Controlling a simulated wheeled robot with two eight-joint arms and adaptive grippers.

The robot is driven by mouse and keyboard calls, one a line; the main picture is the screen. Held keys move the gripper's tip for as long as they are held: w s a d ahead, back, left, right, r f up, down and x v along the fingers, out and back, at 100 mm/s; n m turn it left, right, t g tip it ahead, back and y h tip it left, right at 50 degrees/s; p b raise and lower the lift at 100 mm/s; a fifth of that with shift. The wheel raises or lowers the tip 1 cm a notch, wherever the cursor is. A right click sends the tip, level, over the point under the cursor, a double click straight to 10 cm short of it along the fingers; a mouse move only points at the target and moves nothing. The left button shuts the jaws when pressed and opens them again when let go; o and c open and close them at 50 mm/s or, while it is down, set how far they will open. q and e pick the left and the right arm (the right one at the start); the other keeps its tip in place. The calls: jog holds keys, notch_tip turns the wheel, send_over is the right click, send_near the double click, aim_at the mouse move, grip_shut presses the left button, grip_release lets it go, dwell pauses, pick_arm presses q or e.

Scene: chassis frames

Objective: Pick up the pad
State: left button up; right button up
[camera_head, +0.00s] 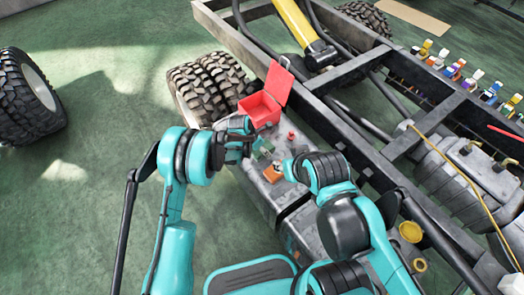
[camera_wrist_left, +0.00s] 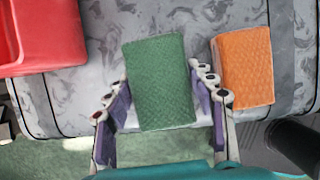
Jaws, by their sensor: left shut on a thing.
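A green pad (camera_wrist_left: 160,85) sits between the two fingers of my left gripper (camera_wrist_left: 162,88), which is shut on it. The pad is over the grey marbled top of the tank, and I cannot tell whether it is lifted clear. In the head view the green pad (camera_head: 264,149) is small beside my left gripper (camera_head: 250,140). An orange pad (camera_wrist_left: 243,66) lies just right of it on the tank; it also shows in the head view (camera_head: 271,175). My right gripper (camera_head: 284,167) is close to the orange pad; its fingers are too small to read.
A red box (camera_head: 259,108) with its lid open stands on the tank behind my left gripper. The chassis frame (camera_head: 345,73) runs along the right. Several coloured small parts (camera_head: 455,70) line its far side. A loose wheel (camera_head: 28,98) is on the green floor at left.

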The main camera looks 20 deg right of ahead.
pick_arm(q)
jog(key=s+d+r+p, duration=0.1)
jog(key=s+d+r, duration=0.2)
jog(key=r, duration=0.1)
jog(key=s+d+r+p, duration=0.2)
jog(key=s+d+r, duration=0.1)
jog(key=s+d, duration=0.1)
jog(key=shift+s+d+r, duration=0.2)
jog(key=shift+s+r, duration=0.1)
jog(key=shift+r, duration=0.1)
jog(key=shift+s+d+r, duration=0.25)
jog(key=shift+s+d, duration=0.1)
